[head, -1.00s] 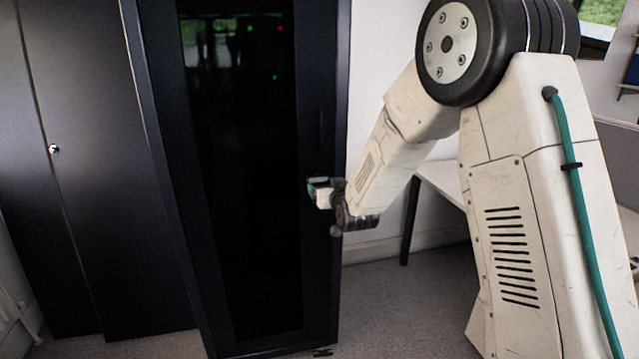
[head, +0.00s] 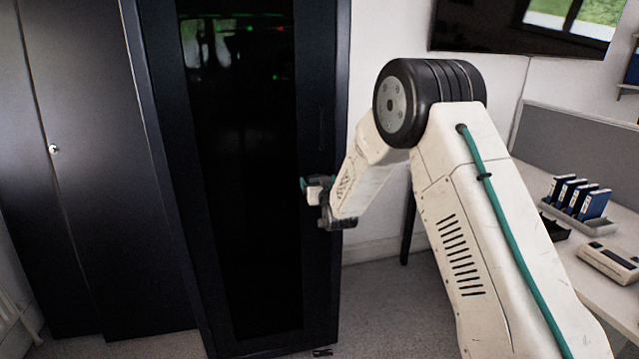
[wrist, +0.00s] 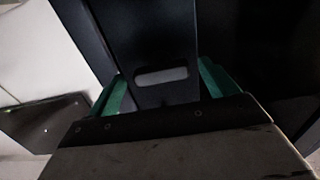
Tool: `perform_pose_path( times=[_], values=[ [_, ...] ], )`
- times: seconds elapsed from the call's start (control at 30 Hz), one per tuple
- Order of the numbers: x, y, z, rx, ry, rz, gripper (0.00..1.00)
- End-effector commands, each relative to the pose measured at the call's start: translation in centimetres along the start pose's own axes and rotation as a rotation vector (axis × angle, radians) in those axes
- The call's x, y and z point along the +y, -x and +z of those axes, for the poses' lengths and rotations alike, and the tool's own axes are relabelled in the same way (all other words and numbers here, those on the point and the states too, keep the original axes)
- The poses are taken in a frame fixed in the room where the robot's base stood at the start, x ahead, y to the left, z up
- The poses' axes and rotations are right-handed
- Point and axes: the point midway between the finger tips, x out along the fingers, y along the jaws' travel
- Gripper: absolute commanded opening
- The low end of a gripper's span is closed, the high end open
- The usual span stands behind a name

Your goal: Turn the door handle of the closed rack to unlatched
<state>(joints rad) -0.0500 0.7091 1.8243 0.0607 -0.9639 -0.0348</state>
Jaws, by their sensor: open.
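The closed rack (head: 318,270) is tall and black, with a dark glass door at the centre of the head view. A faint, dark upright shape that looks like the door handle (head: 321,128) is on the right door frame, above my gripper (head: 306,188). My gripper is at the right door frame, its contact hidden. In the wrist view its green fingers (wrist: 164,84) are apart, on either side of a grey oblong plate or slot (wrist: 162,77) in the dark frame. I cannot tell whether this belongs to the handle. Nothing is visibly held.
A dark cabinet (head: 95,190) with a small lock stands left of the rack. On the right, a white desk (head: 560,245) carries blue binders (head: 580,198) and a beige device (head: 610,262). A wall screen (head: 480,25) hangs behind. Open floor (head: 395,310) lies right of the rack.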

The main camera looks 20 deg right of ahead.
Motion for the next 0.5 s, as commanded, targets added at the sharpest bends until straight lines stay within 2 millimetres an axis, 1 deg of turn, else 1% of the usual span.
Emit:
perform_pose_path(
  times=[0.17, 0.27, 0.3, 0.33, 0.5],
  values=[
    [0.01, 0.01, 0.01, 0.0, 0.0, 0.0, 0.85],
    [0.01, 0.02, 0.01, 0.0, 0.0, 0.0, 0.6],
    [0.02, 0.02, 0.01, 0.0, 0.0, 0.0, 0.49],
    [0.02, 0.02, 0.02, 0.0, 0.0, 0.0, 0.41],
    [0.03, 0.03, 0.02, 0.0, -0.002, 0.0, 0.41]
  ],
)
